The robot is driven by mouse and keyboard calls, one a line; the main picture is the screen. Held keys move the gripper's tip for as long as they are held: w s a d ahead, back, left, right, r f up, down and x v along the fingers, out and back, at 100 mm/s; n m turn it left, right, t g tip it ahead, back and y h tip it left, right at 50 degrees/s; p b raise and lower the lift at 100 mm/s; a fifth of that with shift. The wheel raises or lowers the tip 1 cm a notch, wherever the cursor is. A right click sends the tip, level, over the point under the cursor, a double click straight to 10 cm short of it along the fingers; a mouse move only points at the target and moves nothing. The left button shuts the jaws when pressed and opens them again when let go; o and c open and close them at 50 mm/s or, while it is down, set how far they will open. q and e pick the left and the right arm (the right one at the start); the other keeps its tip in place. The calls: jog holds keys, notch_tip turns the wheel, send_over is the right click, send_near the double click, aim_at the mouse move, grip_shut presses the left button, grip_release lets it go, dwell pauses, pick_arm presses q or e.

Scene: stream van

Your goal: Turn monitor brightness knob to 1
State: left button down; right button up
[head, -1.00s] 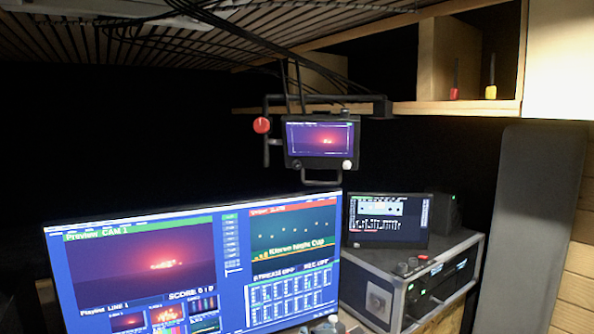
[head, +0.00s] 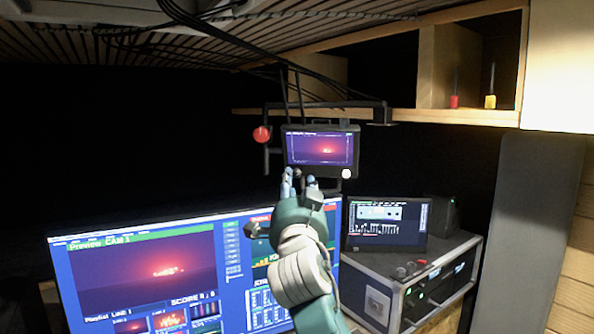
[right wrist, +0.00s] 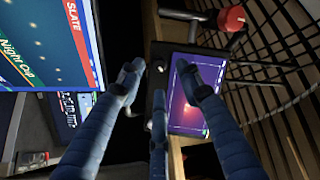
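The small monitor (head: 320,148) hangs under the shelf, its screen lit purple and red. A pale round knob (head: 347,174) shows at its lower right corner. A dark knob (right wrist: 158,66) shows on its bezel in the right wrist view. No knob markings can be read. My right gripper (head: 299,182) is just below the monitor's lower left edge, in front of the large screen. In the right wrist view its blue fingers (right wrist: 160,90) are spread, with nothing between them; whether any touches the monitor cannot be told. My left gripper is out of view.
A large screen (head: 140,265) stands at lower left. A tablet-like display (head: 387,222) stands on a rack case (head: 365,300) at right. Cables and a wooden shelf (head: 455,115) are above.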

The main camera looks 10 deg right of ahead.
aim_at(297, 175)
jog(key=shift+p+x, duration=0.5)
jog(key=shift+x, duration=1.15)
grip_shut()
